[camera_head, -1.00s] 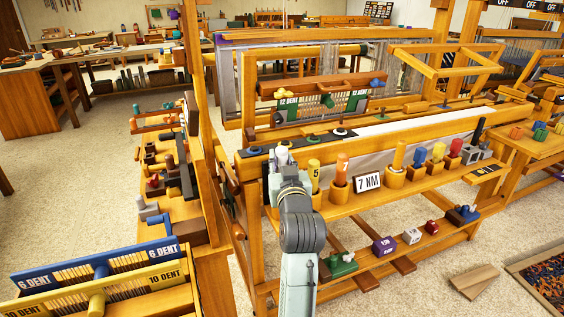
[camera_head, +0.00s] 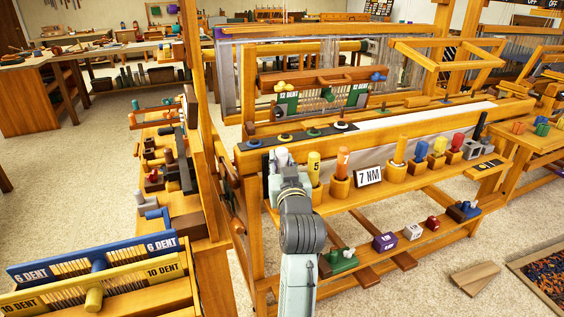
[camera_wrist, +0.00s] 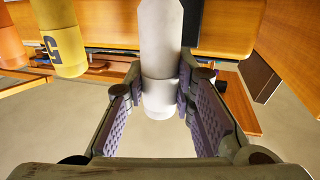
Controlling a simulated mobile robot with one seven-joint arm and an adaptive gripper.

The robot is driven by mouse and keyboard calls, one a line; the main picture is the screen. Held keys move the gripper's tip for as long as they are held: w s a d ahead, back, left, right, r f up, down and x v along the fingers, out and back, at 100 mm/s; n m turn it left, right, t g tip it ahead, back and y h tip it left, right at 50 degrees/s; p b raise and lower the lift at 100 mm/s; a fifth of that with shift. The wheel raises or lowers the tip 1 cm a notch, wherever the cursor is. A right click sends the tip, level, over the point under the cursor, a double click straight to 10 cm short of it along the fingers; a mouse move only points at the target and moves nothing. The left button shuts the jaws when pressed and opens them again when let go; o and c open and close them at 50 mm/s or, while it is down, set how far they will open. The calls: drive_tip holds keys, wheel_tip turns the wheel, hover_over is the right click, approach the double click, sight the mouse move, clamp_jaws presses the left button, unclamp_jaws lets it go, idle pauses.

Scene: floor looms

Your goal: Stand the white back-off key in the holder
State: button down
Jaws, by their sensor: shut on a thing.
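The white back-off key (camera_wrist: 160,60) stands upright between my gripper's two purple-padded fingers in the wrist view, and my gripper (camera_wrist: 160,108) is shut on it. In the head view the white key's top (camera_head: 282,156) shows just above my gripper (camera_head: 284,172), at the left end of the loom's front shelf. The key's lower end is hidden in the head view. I cannot tell which holder is meant for it. Wooden cups stand along the shelf, one (camera_head: 339,187) under an orange key marked 7. My arm hides part of the shelf's left end.
A yellow key marked 5 (camera_head: 314,163) stands close right of my gripper, with the orange key (camera_head: 343,160) beyond it. A "7 NM" sign (camera_head: 368,176) and several coloured pegs stand farther right. A lower shelf holds a green block (camera_head: 343,262).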

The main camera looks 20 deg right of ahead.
drive_tip(key=shift+f+b, duration=0.95)
drive_tip(key=shift+f, duration=0.45)
drive_tip(key=c, duration=1.3)
unclamp_jaws()
drive_tip(key=s, duration=0.2)
drive_tip(key=s+a, duration=0.1)
drive_tip(key=s, duration=0.4)
drive_tip(key=shift+s+a, duration=0.2)
drive_tip(key=shift+a, duration=0.05)
